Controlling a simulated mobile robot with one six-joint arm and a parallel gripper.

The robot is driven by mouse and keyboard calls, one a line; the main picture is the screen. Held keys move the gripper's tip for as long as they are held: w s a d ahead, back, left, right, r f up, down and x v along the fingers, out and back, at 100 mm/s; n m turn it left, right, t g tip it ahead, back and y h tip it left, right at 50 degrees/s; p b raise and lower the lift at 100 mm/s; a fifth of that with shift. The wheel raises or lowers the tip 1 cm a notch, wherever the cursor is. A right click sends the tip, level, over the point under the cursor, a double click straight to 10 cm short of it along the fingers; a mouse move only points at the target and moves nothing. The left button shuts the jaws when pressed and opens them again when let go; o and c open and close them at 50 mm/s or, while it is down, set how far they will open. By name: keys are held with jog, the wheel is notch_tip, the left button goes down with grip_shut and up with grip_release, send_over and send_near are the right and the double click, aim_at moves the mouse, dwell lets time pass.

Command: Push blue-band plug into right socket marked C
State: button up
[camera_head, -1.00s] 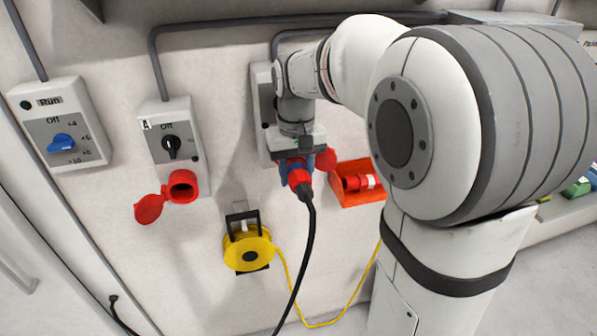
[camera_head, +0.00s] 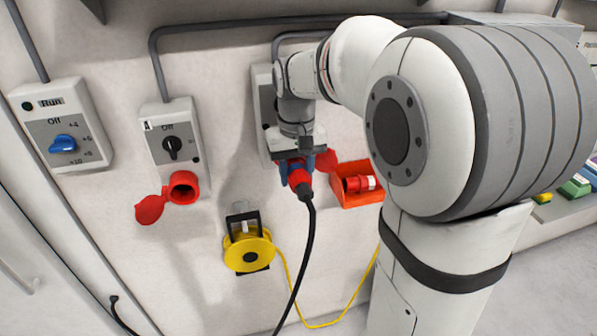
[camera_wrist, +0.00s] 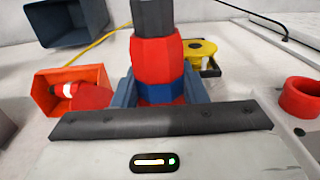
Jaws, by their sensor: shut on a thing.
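The red plug (camera_head: 299,179) with a blue band (camera_wrist: 160,92) and a black cable hangs in front of the right wall box (camera_head: 263,105). My gripper (camera_head: 294,163) is shut on it around the blue band, as the wrist view (camera_wrist: 160,90) shows. The plug's rear and cable end point towards the head camera. My gripper and wrist hide the right socket and its mark. A red flap (camera_head: 327,160) shows just right of the gripper. I cannot tell how far the plug's front is in the socket.
The middle box has an open red socket (camera_head: 183,187) with its lid (camera_head: 150,209) hanging left. An orange bin (camera_head: 362,198) holding a red-and-white plug (camera_head: 360,184) is right of my gripper. A yellow reel (camera_head: 248,253) is below. A switch box (camera_head: 62,125) is far left.

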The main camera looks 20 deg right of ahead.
aim_at(311, 191)
jog(key=shift+w+r+p, duration=0.1)
jog(key=shift+w+p, duration=0.5)
jog(key=shift+w, duration=0.95)
dwell(1.2)
jog(key=o, duration=0.5)
jog(key=o, duration=0.8)
notch_tip(311, 191, up, 7)
jog(key=shift+f+b, duration=0.1)
jog(key=shift+b, duration=0.5)
jog(key=shift+r, duration=0.3)
jog(key=s+f, duration=0.1)
jog(key=s, duration=0.3)
jog(key=s+f+t+b, duration=0.1)
jog(key=s+f, duration=0.1)
jog(key=s, duration=0.2)
jog(key=s+f+t, duration=0.1)
jog(key=s+f, duration=0.1)
jog(key=s, duration=0.2)
jog(key=shift+s+d, duration=0.1)
jog(key=shift+s, duration=0.1)
jog(key=shift+t, duration=0.7)
jog(key=s+f, duration=0.2)
jog(key=s+f+b, duration=0.1)
jog(key=s+f, duration=0.1)
jog(key=s, duration=0.1)
jog(key=s+f, duration=0.2)
jog(key=s, duration=0.1)
jog(key=shift+s+f, duration=0.15)
jog(key=shift+f, duration=0.25)
